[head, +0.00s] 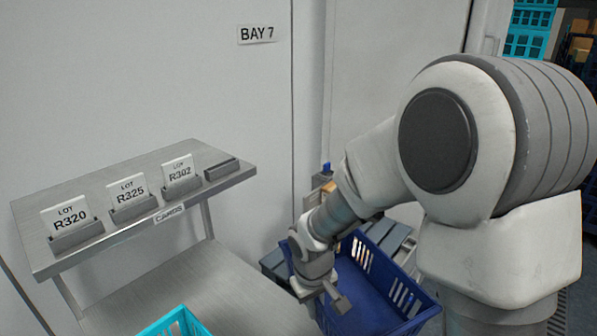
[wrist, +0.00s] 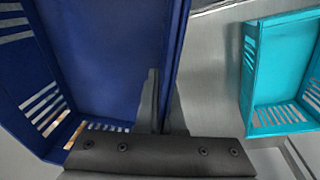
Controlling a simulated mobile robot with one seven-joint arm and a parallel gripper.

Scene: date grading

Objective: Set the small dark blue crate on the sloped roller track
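The small dark blue crate (head: 376,306) is at the lower middle of the head view, empty, with slotted walls. It fills the left of the wrist view (wrist: 105,45). My gripper (head: 335,298) is at the crate's left wall. In the wrist view my gripper (wrist: 166,105) has one finger inside the crate and one outside, close on either side of the wall. Grey slatted parts, apparently the sloped roller track (head: 391,238), show behind and beside the crate. Whether the crate rests on them or hangs above is hidden.
A turquoise crate (head: 172,322) stands left on the steel bench (head: 160,290), also seen in the wrist view (wrist: 248,75). A card shelf (head: 135,172) with lot cards is above the bench. A wall with a BAY 7 sign (head: 257,34) closes the back.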

